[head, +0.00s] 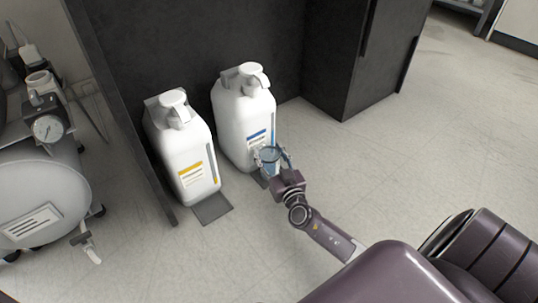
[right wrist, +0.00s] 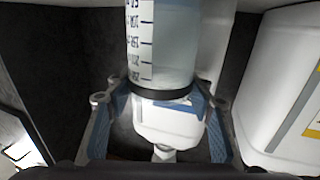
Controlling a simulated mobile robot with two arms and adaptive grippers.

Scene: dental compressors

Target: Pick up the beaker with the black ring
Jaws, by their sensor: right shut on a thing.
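The beaker (head: 270,155) is clear, with dark graduation marks, and shows in front of the white jug with the blue label in the head view. In the right wrist view the beaker (right wrist: 170,45) stands between the blue fingers, with its black ring (right wrist: 165,94) at finger level. My right gripper (head: 271,160) is shut on the beaker; the fingers sit on both sides of it in the right wrist view (right wrist: 162,100). I cannot tell whether its base is clear of the floor. My left gripper is not in view.
The blue-label jug (head: 235,112) stands close behind the beaker. A yellow-label jug (head: 186,150) stands to its left, above a dark grey pad (head: 213,208). A dark cabinet (head: 340,60) is behind. A compressor (head: 45,190) is at far left. The floor (head: 440,125) at right is clear.

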